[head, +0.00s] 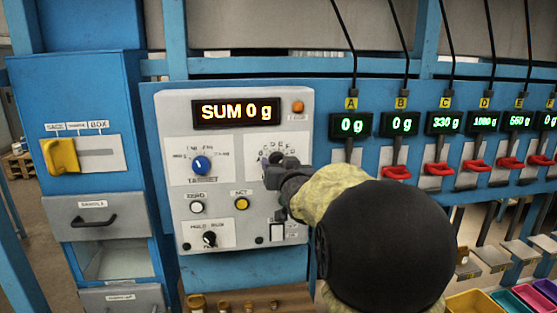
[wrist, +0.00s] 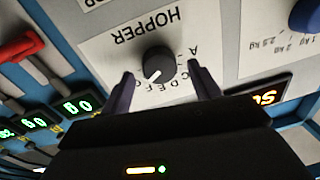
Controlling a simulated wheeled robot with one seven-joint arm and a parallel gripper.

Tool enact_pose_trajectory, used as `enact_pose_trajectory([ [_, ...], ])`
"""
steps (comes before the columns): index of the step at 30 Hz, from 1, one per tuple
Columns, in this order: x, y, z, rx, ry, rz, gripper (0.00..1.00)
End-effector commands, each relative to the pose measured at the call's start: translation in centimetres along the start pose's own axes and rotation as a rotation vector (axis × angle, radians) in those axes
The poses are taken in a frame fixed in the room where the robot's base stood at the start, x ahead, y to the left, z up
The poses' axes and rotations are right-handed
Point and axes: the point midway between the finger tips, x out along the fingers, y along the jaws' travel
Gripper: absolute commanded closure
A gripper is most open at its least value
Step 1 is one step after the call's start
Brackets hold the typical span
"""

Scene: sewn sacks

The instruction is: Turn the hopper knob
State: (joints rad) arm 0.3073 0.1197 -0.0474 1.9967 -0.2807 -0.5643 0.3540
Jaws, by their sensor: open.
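The hopper knob (wrist: 158,65) is a round black knob with a white pointer line, on a white plate labelled HOPPER with letters around it. In the wrist view my gripper (wrist: 163,80) is open, with one dark finger on each side of the knob and a visible gap on both sides. The pointer line points toward the lower left of the wrist view, near the letters; which letter it marks I cannot tell. In the head view my gripper (head: 275,178) is in front of the hopper plate (head: 265,145) and hides the knob.
The grey panel (head: 300,110) also has a SUM 0 g display (head: 236,112), a blue target knob (head: 200,166), a white button (head: 197,207), a yellow button (head: 242,203) and a black lower knob (head: 209,238). Red levers (head: 397,172) stand to the right. Coloured trays (head: 475,303) sit at lower right.

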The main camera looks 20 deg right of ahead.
Motion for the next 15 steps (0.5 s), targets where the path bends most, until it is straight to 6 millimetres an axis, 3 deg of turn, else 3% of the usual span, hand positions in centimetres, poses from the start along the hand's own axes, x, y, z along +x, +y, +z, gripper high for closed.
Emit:
enact_pose_trajectory([
  [12,0.98,0.0,0.04,0.0,0.0,0.0,0.38],
  [15,0.97,0.0,0.04,0.0,0.0,0.0,0.58],
])
